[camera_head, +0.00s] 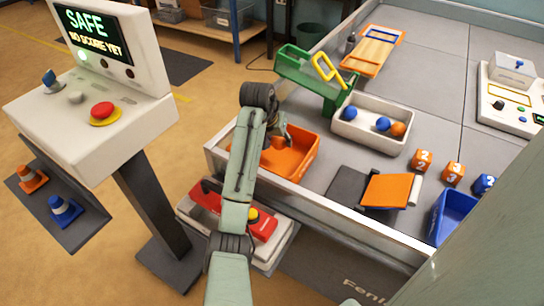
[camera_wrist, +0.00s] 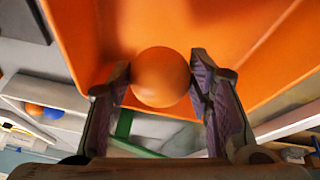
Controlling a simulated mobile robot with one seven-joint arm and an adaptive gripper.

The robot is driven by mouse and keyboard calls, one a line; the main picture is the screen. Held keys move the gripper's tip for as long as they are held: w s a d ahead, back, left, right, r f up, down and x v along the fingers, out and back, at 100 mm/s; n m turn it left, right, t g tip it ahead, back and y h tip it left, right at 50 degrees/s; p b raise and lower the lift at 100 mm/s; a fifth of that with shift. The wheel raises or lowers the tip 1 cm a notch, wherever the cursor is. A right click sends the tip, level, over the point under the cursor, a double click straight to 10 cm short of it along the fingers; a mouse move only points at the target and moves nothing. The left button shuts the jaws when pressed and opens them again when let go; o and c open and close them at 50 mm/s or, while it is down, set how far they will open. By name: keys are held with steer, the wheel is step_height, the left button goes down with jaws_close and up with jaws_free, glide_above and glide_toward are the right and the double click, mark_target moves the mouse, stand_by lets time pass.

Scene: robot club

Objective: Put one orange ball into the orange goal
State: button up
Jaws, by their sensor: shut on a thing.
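The orange goal (camera_head: 292,165), an open orange bin, stands at the near left corner of the table. It fills much of the wrist view (camera_wrist: 235,30). My gripper (camera_head: 281,142) is over the goal. In the wrist view my gripper (camera_wrist: 162,88) has its two fingers closed on the sides of an orange ball (camera_wrist: 162,77), with the orange goal surface behind the ball. In the head view I cannot clearly tell the held ball from the orange goal. A second orange ball (camera_head: 398,129) lies in the white tray (camera_head: 372,141).
Two blue balls (camera_head: 383,124) share the white tray. A green ramp (camera_head: 312,80) with a yellow handle stands behind the goal. An orange flap (camera_head: 387,190), numbered cubes (camera_head: 453,173) and a blue bin (camera_head: 455,215) are to the right. A console screen (camera_head: 95,35) reads "SAFE NO SCORE YET".

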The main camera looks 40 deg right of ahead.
steer(key=shift+r, duration=0.1)
steer(key=o, duration=1.2)
steer(key=v, duration=1.2)
steer(key=shift+s, duration=0.1)
